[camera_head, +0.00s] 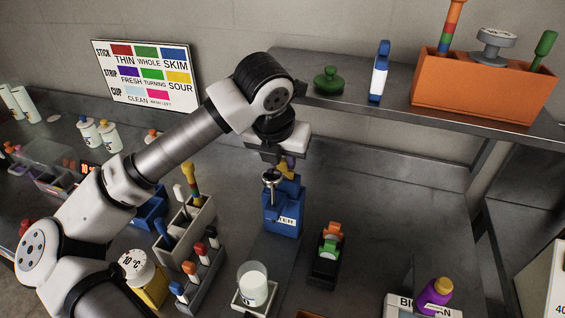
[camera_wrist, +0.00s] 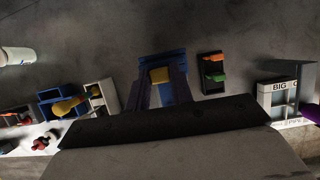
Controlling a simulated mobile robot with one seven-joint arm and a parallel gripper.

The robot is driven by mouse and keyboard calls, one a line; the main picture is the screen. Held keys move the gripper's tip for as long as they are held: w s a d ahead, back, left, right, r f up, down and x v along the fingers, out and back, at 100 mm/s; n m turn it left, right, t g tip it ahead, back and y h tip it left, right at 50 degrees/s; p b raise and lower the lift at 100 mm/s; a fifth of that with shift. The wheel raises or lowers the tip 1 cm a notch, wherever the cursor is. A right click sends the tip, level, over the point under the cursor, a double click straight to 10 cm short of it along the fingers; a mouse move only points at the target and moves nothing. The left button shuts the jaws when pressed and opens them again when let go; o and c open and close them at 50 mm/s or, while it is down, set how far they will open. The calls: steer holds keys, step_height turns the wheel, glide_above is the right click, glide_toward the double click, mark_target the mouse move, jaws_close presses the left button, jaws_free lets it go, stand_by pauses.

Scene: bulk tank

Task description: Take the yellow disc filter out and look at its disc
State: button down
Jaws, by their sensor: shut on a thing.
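A blue holder (camera_head: 282,212) with a white label, partly readable as "TCH", stands upright on the counter below my gripper (camera_head: 287,160). A small yellow part, the yellow disc filter (camera_head: 285,169), shows at the top of the holder, directly under my gripper. In the wrist view, the yellow filter (camera_wrist: 159,75) sits between the fingers of my gripper (camera_wrist: 160,84), with blue of the holder (camera_wrist: 166,96) around it. My gripper is shut on the filter. Its disc is not visible; the holder and gripper hide the lower part. A silver round-topped piece (camera_head: 272,177) stands at the holder's front left.
A grey caddy (camera_head: 185,232) with upright tools and a rack of colored-topped sticks (camera_head: 203,270) stand left. A white cup (camera_head: 252,288) is in front. A black stand with orange and green pieces (camera_head: 328,262) is right. A shelf (camera_head: 345,112) with an orange bin (camera_head: 480,95) overhangs behind.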

step_height(320, 180, up, 27)
steer(key=p, duration=0.2)
steer(key=shift+f+p, duration=0.15)
steer(key=shift+p, duration=0.15)
stand_by(1.0)
steer(key=shift+f, duration=0.1)
stand_by(1.5)
